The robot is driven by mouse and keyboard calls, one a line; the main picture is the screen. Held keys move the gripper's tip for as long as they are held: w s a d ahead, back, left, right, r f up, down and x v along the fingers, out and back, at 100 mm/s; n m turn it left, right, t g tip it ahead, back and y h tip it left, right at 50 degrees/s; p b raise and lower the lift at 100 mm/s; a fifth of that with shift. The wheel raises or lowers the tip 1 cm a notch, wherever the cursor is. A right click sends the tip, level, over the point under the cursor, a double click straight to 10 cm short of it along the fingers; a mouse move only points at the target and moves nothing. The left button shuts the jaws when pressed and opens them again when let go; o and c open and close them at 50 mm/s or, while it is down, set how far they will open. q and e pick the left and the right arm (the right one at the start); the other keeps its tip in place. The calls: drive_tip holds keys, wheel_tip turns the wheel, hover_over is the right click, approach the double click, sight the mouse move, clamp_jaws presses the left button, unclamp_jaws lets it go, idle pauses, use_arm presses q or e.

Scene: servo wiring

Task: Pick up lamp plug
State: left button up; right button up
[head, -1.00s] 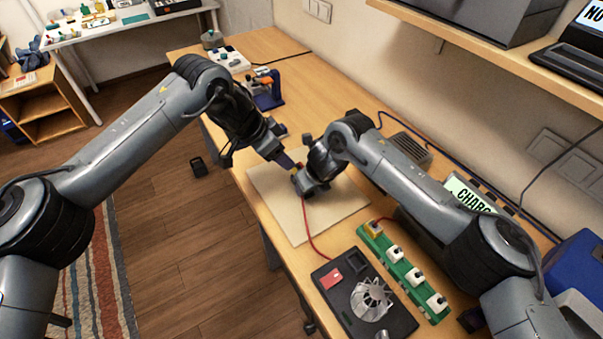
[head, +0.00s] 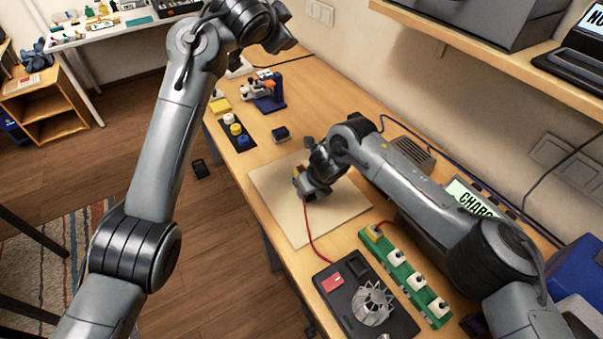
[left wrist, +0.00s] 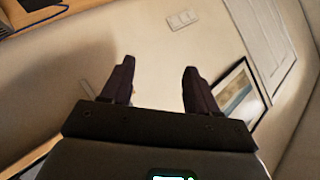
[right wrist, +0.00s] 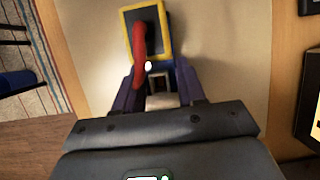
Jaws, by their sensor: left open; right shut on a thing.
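My right gripper (head: 303,186) is low over the pale mat (head: 345,208). It is shut on a small connector piece (right wrist: 160,88). A yellow-edged dark block (right wrist: 165,30) with a thick red cable (right wrist: 139,68) lies just beyond its fingertips. The red cable also runs in the head view (head: 308,225) toward the black fan unit. My left gripper (head: 280,38) is raised over the far end of the table. It is open and empty, facing the wall (left wrist: 155,55). I cannot tell which piece is the lamp plug.
A green strip with white sockets (head: 394,257) and a black fan unit (head: 340,300) lie at the near end. A shelf (head: 480,50) overhangs at right.

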use_arm(q)
drive_tip(key=s+a+f+g, duration=0.1)
drive_tip(key=a+f+g, duration=0.25)
drive_tip(key=f, duration=0.25)
drive_tip(key=m+g+h, duration=0.2)
drive_tip(key=g+h, duration=0.1)
drive_tip(key=g, duration=0.6)
approach(300, 169)
drive_tip(key=shift+x, duration=4.6)
drive_tip(key=shift+s, duration=0.1)
drive_tip(key=c, duration=0.9)
